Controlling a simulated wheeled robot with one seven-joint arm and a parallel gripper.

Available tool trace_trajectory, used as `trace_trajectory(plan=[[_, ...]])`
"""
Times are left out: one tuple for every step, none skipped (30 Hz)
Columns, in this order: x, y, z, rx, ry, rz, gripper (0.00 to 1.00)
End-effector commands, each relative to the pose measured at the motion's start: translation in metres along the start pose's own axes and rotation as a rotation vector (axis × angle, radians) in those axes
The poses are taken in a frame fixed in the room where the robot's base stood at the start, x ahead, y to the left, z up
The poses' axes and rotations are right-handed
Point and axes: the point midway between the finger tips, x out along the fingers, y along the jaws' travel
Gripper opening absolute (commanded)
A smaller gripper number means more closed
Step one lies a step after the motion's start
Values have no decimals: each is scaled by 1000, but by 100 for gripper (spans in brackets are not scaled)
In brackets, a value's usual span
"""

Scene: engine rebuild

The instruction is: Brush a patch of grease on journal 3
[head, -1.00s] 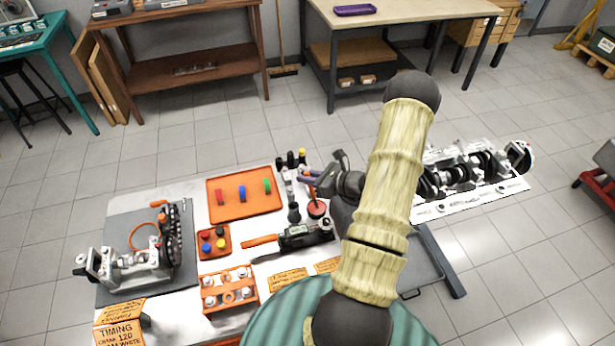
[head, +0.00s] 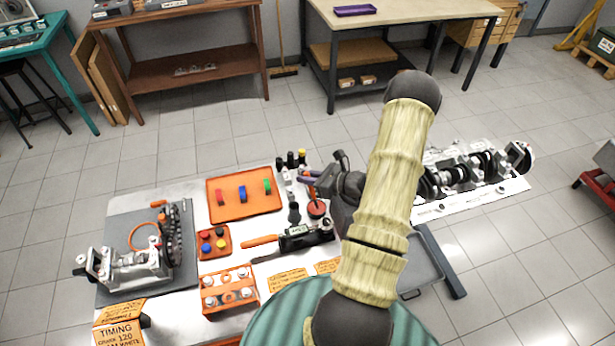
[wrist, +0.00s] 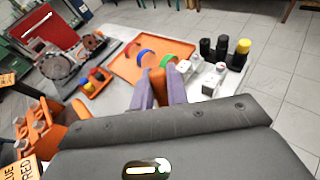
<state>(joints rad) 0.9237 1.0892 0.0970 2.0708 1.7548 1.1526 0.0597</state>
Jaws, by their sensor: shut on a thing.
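My gripper (head: 311,183) is at the back right of the white work table, reaching left from my arm. In the wrist view its two purple fingers (wrist: 163,90) are shut on an orange handle (wrist: 157,80), which looks like the grease brush. A red-orange round pot (head: 317,209) stands just below the fingers in the head view. I cannot tell whether the brush is in it or above it. The crankshaft (head: 456,176) lies in the engine block at the right, partly behind my arm. I cannot tell which journal is number 3, and I see no grease on it.
An orange tray (head: 217,212) with coloured pieces lies left of the gripper. Dark and yellow-capped bottles (head: 291,160) stand close behind it. A timing assembly (head: 140,262) stands at the left. A grey tray (head: 420,262) is beside my arm.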

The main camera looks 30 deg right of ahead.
Motion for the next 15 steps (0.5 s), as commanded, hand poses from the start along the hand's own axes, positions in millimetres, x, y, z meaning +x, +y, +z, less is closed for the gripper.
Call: trace_trajectory(plan=[[-1,0,0,3,5,-1,0],[-2,0,2,3,5,-1,0],[-3,1,4,2,4,-1,0],[-3,1,7,2,4,-1,0],[-4,1,9,2,3,-1,0],[-5,1,12,2,3,-1,0],[-6,1,14,2,3,-1,0],[-6,1,15,2,2,-1,0],[-7,2,18,2,2,-1,0],[-8,2,20,2,2,-1,0],[-8,2,22,2,2,-1,0],[-9,2,24,1,2,-1,0],[-10,2,26,1,1,-1,0],[-10,3,28,1,1,-1,0],[-11,3,31,1,1,-1,0]])
